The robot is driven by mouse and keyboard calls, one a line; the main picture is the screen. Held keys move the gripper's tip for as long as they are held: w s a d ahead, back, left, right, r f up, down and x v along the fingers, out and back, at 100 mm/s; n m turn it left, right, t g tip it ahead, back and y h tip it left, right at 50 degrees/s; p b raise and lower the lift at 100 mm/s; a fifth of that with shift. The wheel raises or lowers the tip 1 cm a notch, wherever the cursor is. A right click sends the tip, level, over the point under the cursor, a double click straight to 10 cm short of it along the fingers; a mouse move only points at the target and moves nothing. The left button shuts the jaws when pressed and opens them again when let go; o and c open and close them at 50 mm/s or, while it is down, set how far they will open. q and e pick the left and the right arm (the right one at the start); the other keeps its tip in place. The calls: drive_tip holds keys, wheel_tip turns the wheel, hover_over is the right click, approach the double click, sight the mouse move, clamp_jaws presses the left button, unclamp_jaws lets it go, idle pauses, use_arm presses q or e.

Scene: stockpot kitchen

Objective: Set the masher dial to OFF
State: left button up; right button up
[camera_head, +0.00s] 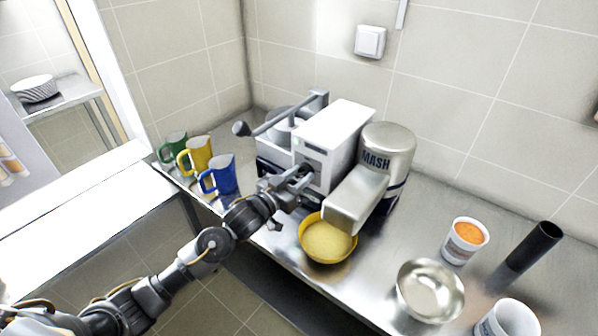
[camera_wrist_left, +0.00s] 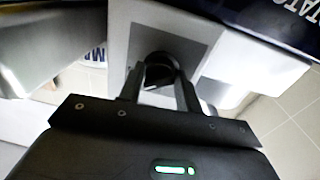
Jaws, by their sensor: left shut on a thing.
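The masher (camera_head: 338,135) is a white box joined to a metal cylinder marked MASH, with a metal spout reaching forward. Its dark round dial (camera_wrist_left: 158,66) sits on a grey panel on the box's front and shows between my fingers in the left wrist view. My left gripper (camera_head: 297,177) is at that panel and shut on the dial; it also fills the lower left wrist view (camera_wrist_left: 160,88). The gripper hides most of the dial in the head view. I cannot read any dial marks. My right gripper is not in view.
A yellow bowl (camera_head: 328,239) of yellow food stands under the spout. Blue (camera_head: 222,174), yellow (camera_head: 197,155) and green (camera_head: 173,147) mugs stand left of my gripper. A metal bowl (camera_head: 430,291), an orange-filled tub (camera_head: 464,243) and a black cylinder (camera_head: 532,247) stand at right.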

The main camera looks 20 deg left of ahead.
use_arm(q)
drive_tip(key=n+p, duration=0.4)
drive_tip(key=n, duration=0.2)
drive_tip(key=shift+r+n+t, duration=0.1)
drive_tip(key=shift+n+t, duration=0.2)
drive_tip(key=n+p, duration=0.2)
drive_tip(key=n, duration=0.2)
drive_tip(key=shift+d+f+n+p, duration=0.1)
drive_tip(key=shift+f+n+p, duration=0.1)
drive_tip(key=shift+n+p, duration=0.2)
drive_tip(key=o, duration=1)
drive_tip(key=shift+c, duration=0.2)
drive_tip(key=shift+s, duration=0.1)
drive_tip(key=b+v, duration=0.3)
drive_tip(key=v, duration=0.7)
drive_tip(key=shift+s, duration=0.35)
